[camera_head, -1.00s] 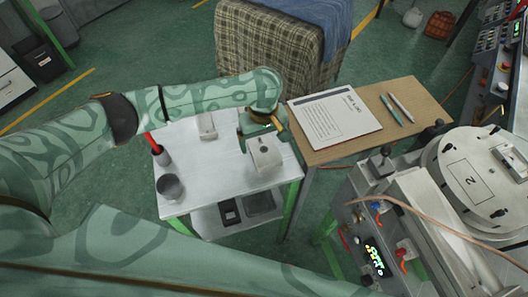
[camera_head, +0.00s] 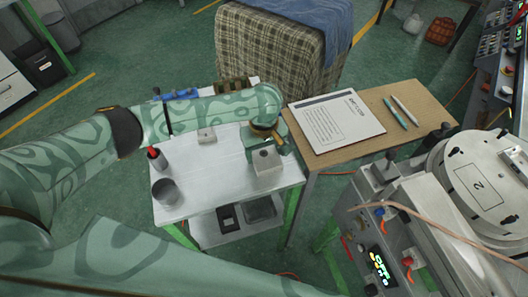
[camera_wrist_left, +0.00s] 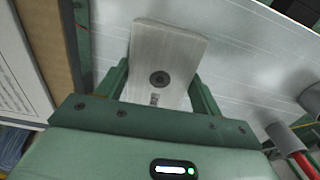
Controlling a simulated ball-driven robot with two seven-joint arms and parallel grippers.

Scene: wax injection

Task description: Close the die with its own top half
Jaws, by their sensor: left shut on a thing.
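A grey metal block of the die (camera_head: 268,164), with a round hole in its top, is at the right end of the white table. My left gripper (camera_head: 263,143) is shut on it from behind. In the left wrist view the block (camera_wrist_left: 165,58) sits between the two green fingers, with a dark round hole and a small marking on its face. I cannot tell whether it is one half or two stacked halves, or whether it touches the table. A smaller pale block with a dark spot (camera_head: 206,135) lies left of it. My right gripper is not in view.
The white table (camera_head: 220,178) also bears a dark grey cup (camera_head: 166,191) and a red-handled tool in a holder (camera_head: 156,157) at its left. A wooden table with a clipboard (camera_head: 337,121) and pens adjoins at right. A machine (camera_head: 410,235) stands front right.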

